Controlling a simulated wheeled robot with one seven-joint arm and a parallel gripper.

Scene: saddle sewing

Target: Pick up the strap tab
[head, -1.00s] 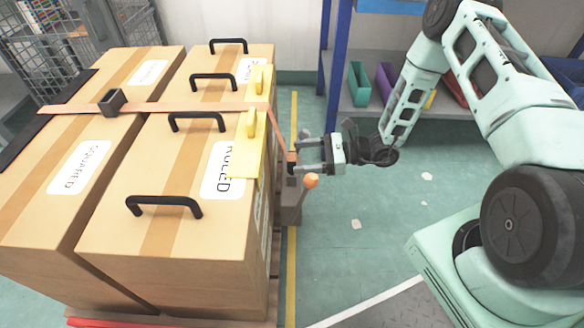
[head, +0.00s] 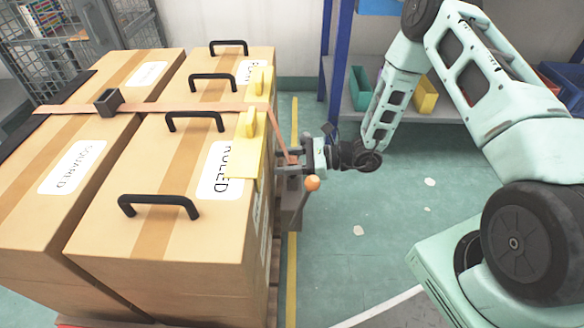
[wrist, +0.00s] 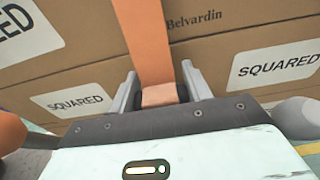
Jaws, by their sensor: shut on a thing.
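The orange strap (head: 200,107) runs across the tops of two cardboard boxes and down the near box's right side. Its lower end, the strap tab (wrist: 160,95), sits between my gripper's two fingers in the wrist view. My gripper (head: 288,166) is shut on the tab beside the box's right side. In the wrist view the fingers (wrist: 160,84) stand on either side of the tab, and the strap (wrist: 148,45) rises from it in front of the box. In the head view the tab is mostly hidden by the fingers.
Yellow corner guards (head: 246,150) sit on the right box's top edge. A grey ratchet post with an orange knob (head: 312,183) stands close below my gripper. Black handles (head: 158,204) stick up from the boxes.

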